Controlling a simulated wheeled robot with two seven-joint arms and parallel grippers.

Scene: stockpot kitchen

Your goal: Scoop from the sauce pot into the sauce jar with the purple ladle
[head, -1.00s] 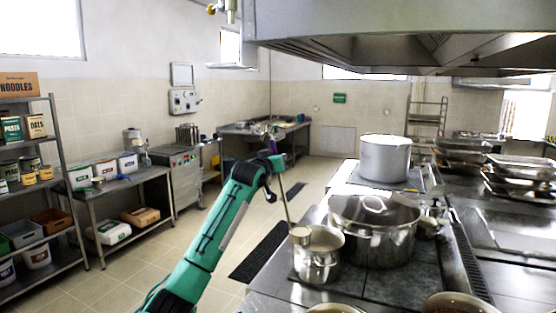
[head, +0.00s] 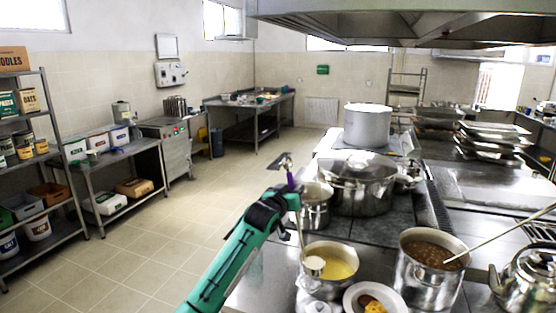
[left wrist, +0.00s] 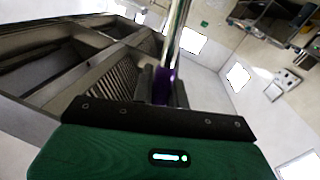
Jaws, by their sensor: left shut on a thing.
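My left gripper (head: 291,187) is shut on the purple grip of the ladle (head: 291,179); the purple grip also shows between the fingers in the left wrist view (left wrist: 164,86). The ladle's shaft hangs down, and its bowl (head: 314,264), pale inside, appears over the left part of a pot of yellow liquid (head: 343,284); the height gap is unclear. Behind it stands a smaller steel pot (head: 316,212), its contents barely visible. A whitish lidded vessel (head: 312,304), possibly the sauce jar, is cut off at the bottom edge. My right gripper is out of view.
A stew pot (head: 428,285) with a long utensil stands at right, beside a kettle (head: 524,280). A plate with food (head: 354,294) is at the front. A lidded stockpot (head: 362,188) and tall pot (head: 368,125) stand behind. The floor at left is clear.

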